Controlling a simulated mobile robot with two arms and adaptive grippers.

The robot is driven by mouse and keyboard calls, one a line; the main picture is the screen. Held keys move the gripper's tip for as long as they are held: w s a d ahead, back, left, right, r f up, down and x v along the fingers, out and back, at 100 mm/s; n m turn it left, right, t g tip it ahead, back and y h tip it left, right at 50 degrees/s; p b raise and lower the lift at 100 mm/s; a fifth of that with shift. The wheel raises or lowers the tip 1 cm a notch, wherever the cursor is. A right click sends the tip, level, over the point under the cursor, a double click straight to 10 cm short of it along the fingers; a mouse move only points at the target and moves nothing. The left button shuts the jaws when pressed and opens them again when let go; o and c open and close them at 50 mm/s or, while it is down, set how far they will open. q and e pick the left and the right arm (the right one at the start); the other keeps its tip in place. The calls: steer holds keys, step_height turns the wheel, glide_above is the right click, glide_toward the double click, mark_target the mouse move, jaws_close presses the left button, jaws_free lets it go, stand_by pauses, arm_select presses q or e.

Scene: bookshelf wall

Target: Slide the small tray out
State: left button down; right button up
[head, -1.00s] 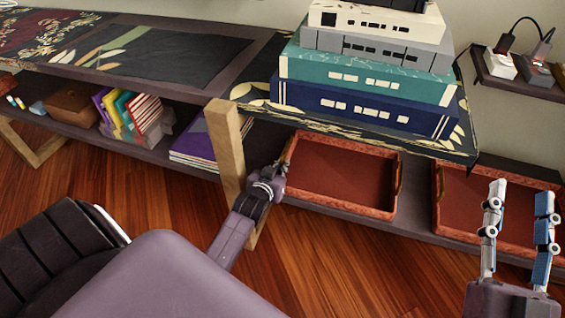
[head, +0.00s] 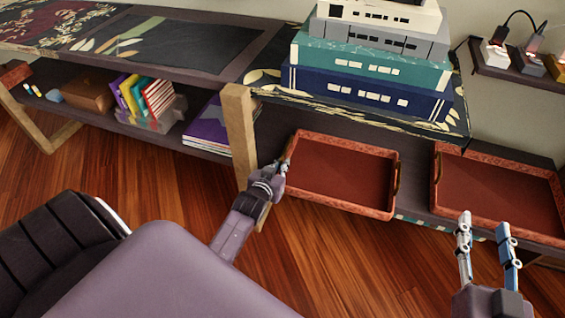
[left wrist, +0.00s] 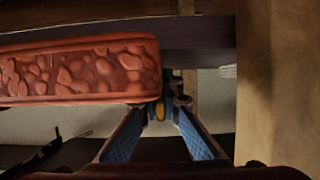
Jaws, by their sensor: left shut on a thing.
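The small tray (head: 345,172) is red-brown with a patterned rim and brass side handles. It sits on the lower shelf under the book stack, its front side covering the shelf's front edge. My left gripper (head: 279,168) is at its left end, shut on the left handle. In the left wrist view the tray's patterned wall (left wrist: 80,70) is at left, and the left gripper's blue fingers (left wrist: 160,112) close around a small brass part; the exact grip is partly hidden. My right gripper (head: 484,222) is open and empty, in front of the larger tray.
The larger red tray (head: 500,188) stands to the right on the same shelf. A wooden leg (head: 240,135) is close to the left of my left gripper. Large books (head: 365,90) are stacked on the shelf above. The floor (head: 340,265) in front is clear.

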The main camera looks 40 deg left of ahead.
arm_select(q)
steer(key=shift+s, duration=0.15)
steer(key=c, duration=2)
jaws_free()
steer(key=shift+c, duration=0.2)
steer(key=v, duration=1.2)
steer(key=shift+d+f, duration=0.1)
